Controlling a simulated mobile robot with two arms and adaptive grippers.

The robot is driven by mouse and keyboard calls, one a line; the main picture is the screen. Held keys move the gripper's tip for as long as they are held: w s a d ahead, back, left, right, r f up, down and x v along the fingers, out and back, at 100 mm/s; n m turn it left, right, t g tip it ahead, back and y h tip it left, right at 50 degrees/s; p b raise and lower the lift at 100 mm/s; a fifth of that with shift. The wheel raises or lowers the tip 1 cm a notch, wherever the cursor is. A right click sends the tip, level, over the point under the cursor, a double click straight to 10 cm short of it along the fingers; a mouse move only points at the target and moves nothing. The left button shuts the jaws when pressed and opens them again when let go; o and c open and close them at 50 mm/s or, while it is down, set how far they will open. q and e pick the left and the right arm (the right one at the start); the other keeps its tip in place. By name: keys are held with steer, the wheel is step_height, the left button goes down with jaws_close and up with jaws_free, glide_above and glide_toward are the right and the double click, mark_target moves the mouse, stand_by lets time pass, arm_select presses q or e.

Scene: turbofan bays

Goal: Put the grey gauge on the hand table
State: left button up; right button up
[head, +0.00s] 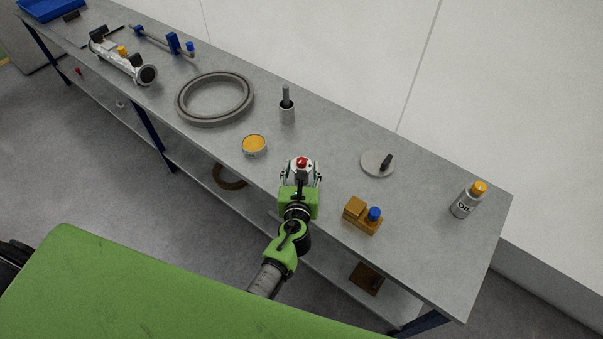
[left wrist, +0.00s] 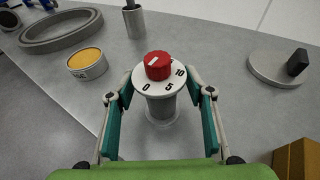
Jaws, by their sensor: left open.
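A grey upright cylinder (left wrist: 162,108) has a white face marked 0, 5 and 10 and a red knob on top; it looks like the gauge. Its red knob also shows in the head view (head: 302,162), near the front edge of the long grey table (head: 330,155). My left gripper (left wrist: 160,95) is open, with one finger on each side of the cylinder. Whether the finger pads touch it cannot be told. In the head view the gripper (head: 301,175) hides the cylinder's lower part. No table is labelled as the hand table. My right gripper is not in view.
Nearby are a yellow-topped tin (head: 254,146), a grey stemmed cylinder (head: 287,108), a grey disc with a black knob (head: 377,163), a brown block with a blue knob (head: 361,216) and an oil can (head: 468,199). A grey ring (head: 215,99) lies farther left.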

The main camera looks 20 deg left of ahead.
arm_select(q)
jaws_close()
steer(key=shift+r, duration=0.1)
